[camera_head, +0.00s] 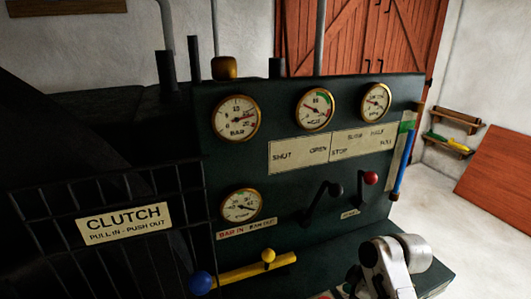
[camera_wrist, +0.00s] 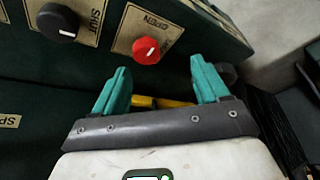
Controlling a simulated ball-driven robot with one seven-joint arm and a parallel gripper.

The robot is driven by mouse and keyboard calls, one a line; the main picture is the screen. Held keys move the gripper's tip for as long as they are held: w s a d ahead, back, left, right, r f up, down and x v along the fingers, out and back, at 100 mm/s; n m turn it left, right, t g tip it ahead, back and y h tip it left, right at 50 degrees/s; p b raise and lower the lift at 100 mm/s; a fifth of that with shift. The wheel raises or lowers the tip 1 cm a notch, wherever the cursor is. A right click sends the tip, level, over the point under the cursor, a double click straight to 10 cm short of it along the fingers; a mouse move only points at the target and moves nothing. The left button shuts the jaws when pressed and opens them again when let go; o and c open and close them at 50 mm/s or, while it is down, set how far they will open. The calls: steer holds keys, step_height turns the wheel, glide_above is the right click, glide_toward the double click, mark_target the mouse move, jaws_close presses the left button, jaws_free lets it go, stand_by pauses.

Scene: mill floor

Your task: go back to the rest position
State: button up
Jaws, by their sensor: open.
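My gripper (camera_wrist: 160,80) shows in the wrist view with two teal fingers spread apart. Nothing is held between them. A yellow bar (camera_wrist: 170,103) shows behind the gap, partly hidden by the gripper's dark mount; I cannot tell how far beyond the fingers it lies. My white and silver arm shows at the bottom right of the head view, in front of the dark green panel (camera_head: 300,180). The fingers cannot be made out in the head view.
The panel carries several gauges (camera_head: 236,118), a black lever (camera_head: 322,200), a red-knobbed lever (camera_head: 370,180) and a yellow clutch bar (camera_head: 255,271). A black knob (camera_wrist: 58,22) and red knob (camera_wrist: 147,50) lie beyond the fingers. Open floor (camera_head: 440,205) is at right.

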steer(key=s+a+f+m, duration=0.1)
steer(key=s+f+m, duration=0.15)
steer(key=s, duration=0.25)
steer(key=s+a+f+m, duration=0.1)
steer(key=s+f+m, duration=0.1)
steer(key=s+f, duration=0.3)
steer(key=s+d+m+h, duration=0.2)
steer(key=s+d+m, duration=0.1)
steer(key=s, duration=0.9)
steer(key=s+d+m+g+h, duration=0.1)
steer(key=s+d+m+h, duration=0.1)
steer(key=s, duration=0.9)
steer(key=d+m, duration=0.1)
steer(key=m, duration=0.1)
steer(key=shift+s+d+f+m, duration=0.15)
steer(key=shift+s+d+m, duration=0.2)
steer(key=shift+s, duration=0.05)
